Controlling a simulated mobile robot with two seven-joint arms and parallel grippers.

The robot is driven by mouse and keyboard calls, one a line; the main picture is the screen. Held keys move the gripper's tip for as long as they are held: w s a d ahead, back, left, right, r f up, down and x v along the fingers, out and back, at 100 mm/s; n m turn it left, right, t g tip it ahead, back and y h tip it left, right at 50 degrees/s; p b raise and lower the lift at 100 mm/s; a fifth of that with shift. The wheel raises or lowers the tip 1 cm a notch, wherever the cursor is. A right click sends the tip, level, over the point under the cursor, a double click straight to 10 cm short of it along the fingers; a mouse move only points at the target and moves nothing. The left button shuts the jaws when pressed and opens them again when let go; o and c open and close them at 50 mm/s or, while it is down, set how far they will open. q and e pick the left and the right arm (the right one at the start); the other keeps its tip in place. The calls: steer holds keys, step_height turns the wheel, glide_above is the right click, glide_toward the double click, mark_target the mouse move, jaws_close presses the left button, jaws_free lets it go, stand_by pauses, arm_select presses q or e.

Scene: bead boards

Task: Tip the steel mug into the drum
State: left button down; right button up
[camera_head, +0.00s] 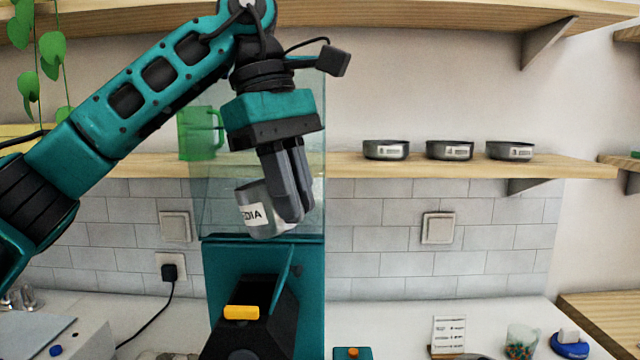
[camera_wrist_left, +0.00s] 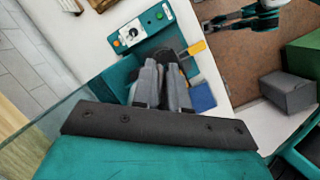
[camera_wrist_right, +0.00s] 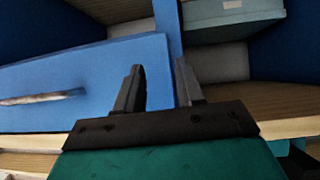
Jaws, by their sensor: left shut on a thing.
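The steel mug (camera_head: 258,214), with a white label reading "EDIA", is in my left gripper (camera_head: 294,218) in the head view. It hangs in the air, tilted, in front of the wall and above a teal machine. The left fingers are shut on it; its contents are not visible. Below is a dark, angular housing (camera_head: 277,312) with a yellow tab (camera_head: 241,312); I cannot tell whether it is the drum. The left wrist view shows the left fingers (camera_wrist_left: 163,88) close together, the mug not clearly visible. My right gripper (camera_wrist_right: 158,75) is open and empty.
Three steel bowls (camera_head: 450,150) and a green jug (camera_head: 199,134) stand on the shelf. A clear panel (camera_head: 222,200) rises behind the mug. A beaker of coloured beads (camera_head: 521,342) stands on the counter. A blue panel (camera_wrist_right: 70,85) lies beyond the right fingers.

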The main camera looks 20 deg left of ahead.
arm_select(q)
steer(key=shift+w+d+f, duration=0.1)
steer(key=shift+w+d, duration=0.05)
arm_select(e)
steer(key=shift+f, duration=0.1)
arm_select(q)
steer(key=shift+a+f+h, duration=0.2)
steer(key=shift+f+h, duration=0.25)
steer(key=shift+h, duration=0.15)
steer(key=h, duration=0.1)
steer(key=a+h, duration=0.1)
steer(key=h, duration=0.1)
steer(key=t+h, duration=0.1)
steer(key=shift+s+a+f+h, duration=0.1)
steer(key=shift+s+a+h, duration=0.15)
steer(key=shift+h, duration=0.15)
steer(key=h, duration=0.1)
steer(key=a+h+b, duration=0.1)
steer(key=shift+r+h, duration=0.25)
steer(key=shift+h, duration=0.15)
arm_select(e)
steer(key=shift+s+f, duration=0.25)
steer(key=shift+f, duration=0.25)
steer(key=shift+f, duration=0.25)
